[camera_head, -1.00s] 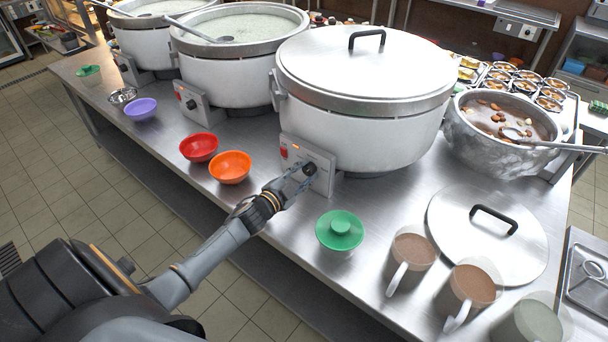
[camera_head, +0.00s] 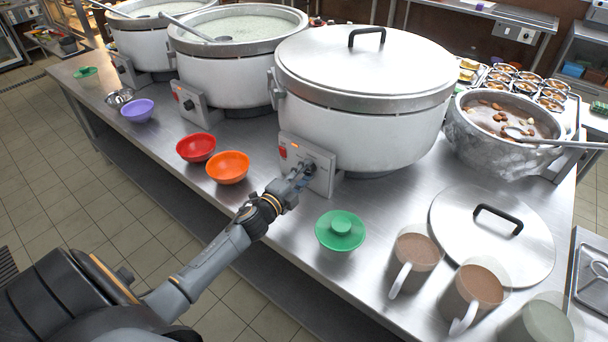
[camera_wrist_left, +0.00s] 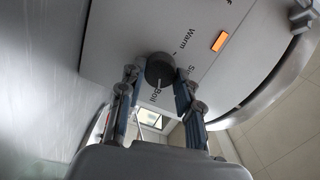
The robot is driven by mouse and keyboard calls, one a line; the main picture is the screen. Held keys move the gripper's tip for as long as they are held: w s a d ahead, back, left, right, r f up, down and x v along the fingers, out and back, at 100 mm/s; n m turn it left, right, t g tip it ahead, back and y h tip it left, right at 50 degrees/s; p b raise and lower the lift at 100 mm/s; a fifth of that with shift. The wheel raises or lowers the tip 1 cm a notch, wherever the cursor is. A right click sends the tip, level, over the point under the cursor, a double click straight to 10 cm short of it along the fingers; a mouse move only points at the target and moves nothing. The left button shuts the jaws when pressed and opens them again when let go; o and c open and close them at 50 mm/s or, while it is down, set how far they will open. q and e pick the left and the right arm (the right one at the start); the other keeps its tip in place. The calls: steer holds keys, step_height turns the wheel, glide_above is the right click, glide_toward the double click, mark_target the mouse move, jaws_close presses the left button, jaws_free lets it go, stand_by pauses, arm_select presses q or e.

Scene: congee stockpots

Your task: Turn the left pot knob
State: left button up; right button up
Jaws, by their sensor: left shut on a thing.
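The large white pot with a metal lid (camera_head: 364,120) is the nearest of the big pots in the head view. On its front is a control box (camera_head: 322,164) with a dark round knob (camera_wrist_left: 160,70). In the left wrist view, the knob's white mark points toward the word "Boil". My left gripper (camera_head: 303,175) is at this box. The wrist view shows its two fingers (camera_wrist_left: 157,84) shut on the knob, one on each side. In the head view the gripper mostly hides the knob. My right gripper is not in view.
Two open pots (camera_head: 238,68) (camera_head: 150,35) stand farther back, each with its own box. Orange (camera_head: 228,168) and red (camera_head: 196,148) bowls lie left of my gripper; a green bowl (camera_head: 340,232) lies to its right. An orange light (camera_wrist_left: 219,41) shows beside the knob.

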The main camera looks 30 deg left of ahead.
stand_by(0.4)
arm_select(q)
steer(key=o, duration=1.2)
steer(key=shift+c, duration=0.2)
steer(key=s, duration=1.2)
steer(key=shift+r, duration=0.3)
